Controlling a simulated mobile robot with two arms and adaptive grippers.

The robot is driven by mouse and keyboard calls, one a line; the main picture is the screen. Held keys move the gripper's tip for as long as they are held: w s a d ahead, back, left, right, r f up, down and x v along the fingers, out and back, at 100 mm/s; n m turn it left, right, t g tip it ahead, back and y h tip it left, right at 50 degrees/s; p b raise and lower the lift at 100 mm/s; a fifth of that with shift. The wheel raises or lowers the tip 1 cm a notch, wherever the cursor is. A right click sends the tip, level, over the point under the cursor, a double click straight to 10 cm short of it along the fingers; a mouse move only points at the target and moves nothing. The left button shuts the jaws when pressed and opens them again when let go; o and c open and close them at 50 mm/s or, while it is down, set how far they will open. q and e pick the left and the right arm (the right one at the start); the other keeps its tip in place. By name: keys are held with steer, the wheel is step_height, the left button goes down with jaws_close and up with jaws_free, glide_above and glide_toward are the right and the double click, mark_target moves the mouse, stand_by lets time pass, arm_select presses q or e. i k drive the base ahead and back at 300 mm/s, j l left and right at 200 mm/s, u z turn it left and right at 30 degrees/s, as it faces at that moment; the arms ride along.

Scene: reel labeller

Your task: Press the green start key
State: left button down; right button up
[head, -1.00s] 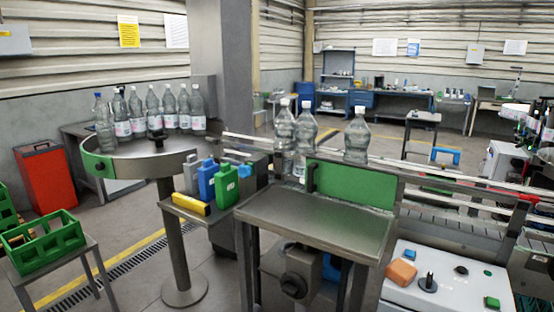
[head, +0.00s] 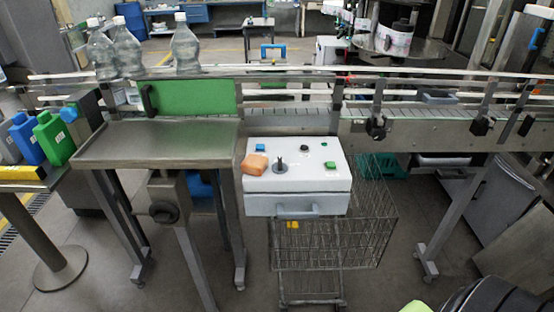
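The same panel carries a blue key (head: 260,148), a dark round button (head: 304,150) and a black rotary knob (head: 280,165). An orange block (head: 255,164) rests on the left part of the panel, and the green key is uncovered. Neither of my grippers shows in the head view.
A wire cart (head: 335,240) stands below the control box. A steel table (head: 150,143) is to its left. A conveyor (head: 430,125) with rails runs behind, with several clear bottles (head: 186,50) at the left. Blue and green jugs (head: 53,138) stand far left.

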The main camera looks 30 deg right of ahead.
mark_target(330, 164)
steer(key=z, duration=1.4)
steer(key=i+j+z, duration=0.1)
steer(key=i, duration=0.3)
steer(key=i+j, duration=0.2)
steer(key=i, duration=0.25)
steer(key=l+z, duration=0.05)
